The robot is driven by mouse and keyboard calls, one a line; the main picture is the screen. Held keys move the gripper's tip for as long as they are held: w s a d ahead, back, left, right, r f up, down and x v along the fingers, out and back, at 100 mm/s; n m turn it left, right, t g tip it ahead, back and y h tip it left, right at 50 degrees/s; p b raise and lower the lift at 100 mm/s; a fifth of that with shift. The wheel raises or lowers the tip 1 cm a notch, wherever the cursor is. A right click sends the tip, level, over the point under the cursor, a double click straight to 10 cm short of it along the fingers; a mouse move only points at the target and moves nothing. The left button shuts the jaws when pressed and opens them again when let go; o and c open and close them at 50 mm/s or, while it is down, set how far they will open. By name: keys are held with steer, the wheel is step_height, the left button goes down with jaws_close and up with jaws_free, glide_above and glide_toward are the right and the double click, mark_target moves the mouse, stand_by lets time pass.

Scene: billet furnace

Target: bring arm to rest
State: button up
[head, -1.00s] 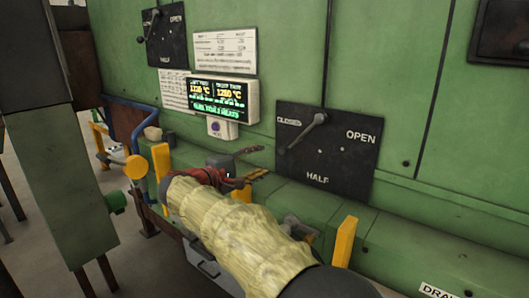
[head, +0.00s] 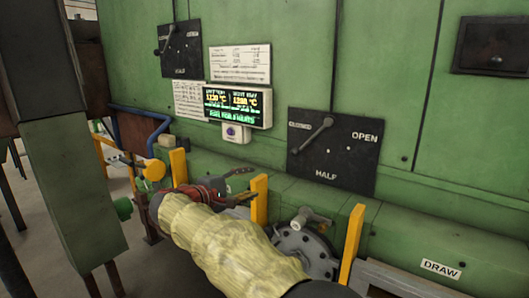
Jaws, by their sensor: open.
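My gripper (head: 240,186) is open in the head view, left of centre, at the end of my arm in its pale yellow sleeve. Its dark fingers point right toward the green furnace wall (head: 300,70). Nothing shows between the fingers. The far finger is clear against the green ledge, and the near one is partly behind a yellow post (head: 260,200). My arm comes in from the bottom edge and hides part of the ledge and a grey round flange.
A black lever plate (head: 335,150) marked OPEN and HALF is on the wall, its lever tilted up right. A lit display (head: 238,106) hangs left of it. A grey flange with a valve handle (head: 305,245) and another yellow post (head: 352,243) stand right of my arm.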

steer(key=s+f+g+y, duration=0.2)
steer(key=s+f+g, duration=0.15)
steer(key=f, duration=0.75)
steer(key=s+d+f+m+g+y, duration=0.1)
steer(key=s+d+f+g, duration=0.15)
steer(key=s, duration=0.35)
steer(key=s+d+f+m+g+y, duration=0.1)
steer(key=s+d+f, duration=0.2)
steer(key=s+d, duration=0.15)
steer(key=s+d+f+m+g+y, duration=0.1)
steer(key=s+d+m+y, duration=0.4)
steer(key=s, duration=0.9)
steer(key=s+d+f+m+g+y, duration=0.1)
steer(key=s+d+f+m, duration=0.15)
steer(key=s+d, duration=0.75)
steer(key=s+d+r+m+t, duration=0.1)
steer(key=s+d+r+m, duration=0.1)
steer(key=s, duration=0.3)
steer(key=shift+s+r+m+t+h, duration=0.4)
steer(key=shift+r+m, duration=0.15)
steer(key=shift+r, duration=0.3)
